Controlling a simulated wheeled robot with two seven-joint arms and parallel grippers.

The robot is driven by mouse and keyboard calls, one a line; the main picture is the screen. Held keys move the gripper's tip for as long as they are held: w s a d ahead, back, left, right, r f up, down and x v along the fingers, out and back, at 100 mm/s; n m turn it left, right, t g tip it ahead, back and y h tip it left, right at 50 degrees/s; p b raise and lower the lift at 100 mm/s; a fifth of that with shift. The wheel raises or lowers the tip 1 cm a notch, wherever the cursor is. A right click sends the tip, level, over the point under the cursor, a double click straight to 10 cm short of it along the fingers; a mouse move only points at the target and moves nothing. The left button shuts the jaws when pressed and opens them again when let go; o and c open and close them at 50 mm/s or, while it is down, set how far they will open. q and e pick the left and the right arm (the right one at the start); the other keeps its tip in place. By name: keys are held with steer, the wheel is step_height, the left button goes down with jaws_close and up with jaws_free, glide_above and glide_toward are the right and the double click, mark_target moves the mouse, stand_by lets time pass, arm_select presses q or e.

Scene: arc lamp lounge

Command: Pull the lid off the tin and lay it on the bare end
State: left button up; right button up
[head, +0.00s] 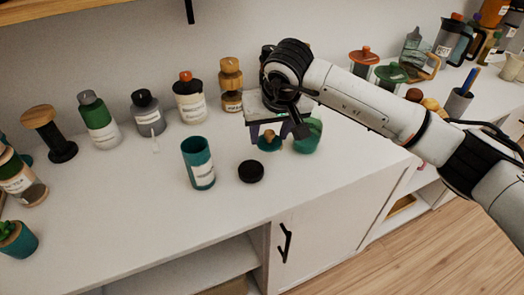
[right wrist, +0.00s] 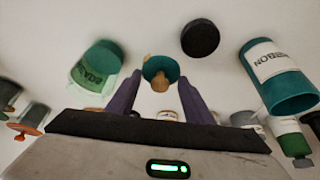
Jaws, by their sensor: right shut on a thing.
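A teal lid (head: 268,145) with a wooden knob is held by my right gripper (head: 269,136), low over the white counter (head: 330,170). In the right wrist view the purple fingers (right wrist: 158,88) are shut on the knob (right wrist: 160,84), with the teal disc (right wrist: 160,66) beyond them. I cannot tell whether the disc touches the counter. A teal tin (head: 199,166) with a white label stands to the left, its top open. It also shows in the right wrist view (right wrist: 291,92), label partly readable as "RBON". My left gripper is not in view.
A black round disc (head: 251,172) lies between tin and gripper. A green jar (head: 309,137) stands close right of the gripper. Several jars (head: 190,103) line the back; more vessels (head: 391,77) stand at right. The counter's front middle is clear.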

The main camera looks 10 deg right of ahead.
mark_target(270, 144)
step_height(270, 144, down, 5)
steer(key=shift+r, duration=0.2)
steer(key=shift+f, duration=0.1)
steer(key=shift+f, duration=0.15)
steer(key=o, duration=1.2)
steer(key=shift+c, duration=0.2)
